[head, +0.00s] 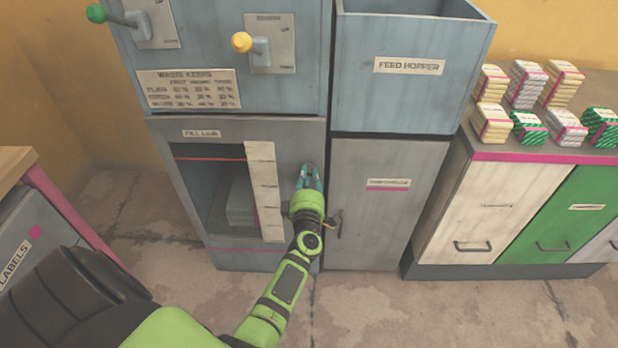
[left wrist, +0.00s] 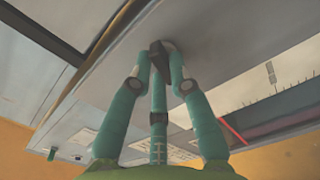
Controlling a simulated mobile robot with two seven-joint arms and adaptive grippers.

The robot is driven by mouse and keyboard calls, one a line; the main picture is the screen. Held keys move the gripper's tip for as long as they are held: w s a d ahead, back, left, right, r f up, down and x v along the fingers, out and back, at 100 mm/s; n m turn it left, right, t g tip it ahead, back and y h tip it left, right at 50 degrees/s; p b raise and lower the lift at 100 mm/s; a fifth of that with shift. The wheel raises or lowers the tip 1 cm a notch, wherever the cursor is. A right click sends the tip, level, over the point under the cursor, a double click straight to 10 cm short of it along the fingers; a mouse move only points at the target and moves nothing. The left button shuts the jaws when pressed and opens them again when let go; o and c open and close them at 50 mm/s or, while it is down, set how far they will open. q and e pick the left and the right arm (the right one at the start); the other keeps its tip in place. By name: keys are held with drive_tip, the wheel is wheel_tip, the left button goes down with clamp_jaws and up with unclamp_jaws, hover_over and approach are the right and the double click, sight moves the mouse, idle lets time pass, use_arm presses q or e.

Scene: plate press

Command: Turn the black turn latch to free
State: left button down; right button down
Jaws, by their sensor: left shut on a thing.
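The black turn latch (left wrist: 157,50) shows in the left wrist view between my fingertips, against the grey panel. My left gripper (head: 309,172) is at the right edge of the grey front marked FILL, beside the window. It is shut on the latch; its teal fingers (left wrist: 158,68) also show in the left wrist view. In the head view the fingers mostly hide the latch, and I cannot tell its exact angle. My right gripper is not in view.
The fill window (head: 208,198) holds a pale stack behind a scale strip (head: 265,190). A cabinet door (head: 385,190) stands right of my gripper, under the feed hopper (head: 410,80). Levers with a green knob (head: 96,13) and a yellow knob (head: 241,42) stick out above.

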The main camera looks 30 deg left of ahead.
use_arm(q)
drive_tip(key=shift+n, duration=1.3)
drive_tip(key=shift+b, duration=0.3)
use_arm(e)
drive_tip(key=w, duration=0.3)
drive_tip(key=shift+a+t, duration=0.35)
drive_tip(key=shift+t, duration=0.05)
use_arm(q)
drive_tip(key=shift+n, duration=0.3)
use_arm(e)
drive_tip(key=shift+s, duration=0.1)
use_arm(q)
drive_tip(key=c, duration=1.1)
unclamp_jaws()
drive_tip(key=shift+c, duration=0.2)
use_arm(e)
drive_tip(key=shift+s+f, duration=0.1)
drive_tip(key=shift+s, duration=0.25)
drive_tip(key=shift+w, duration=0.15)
